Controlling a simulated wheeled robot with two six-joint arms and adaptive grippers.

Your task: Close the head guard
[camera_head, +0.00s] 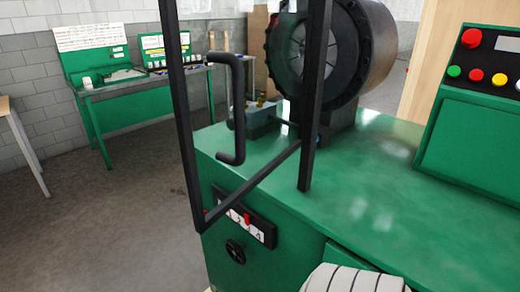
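The head guard (251,185) is a black bar frame with two upright posts and a slanted lower bar. Its left post stands out past the green bench's front-left edge, and its right post crosses in front of the round black crimper head (345,48). The guard looks swung out at an angle to the head. A black C-shaped handle (240,105) shows beside the left post. The frame's top is cut off by the picture edge.
The green bench (400,215) has clear room on its top. A control panel (490,65) with colored buttons stands at the right. Green workstations (135,90) stand behind left. Open floor (90,225) lies left.

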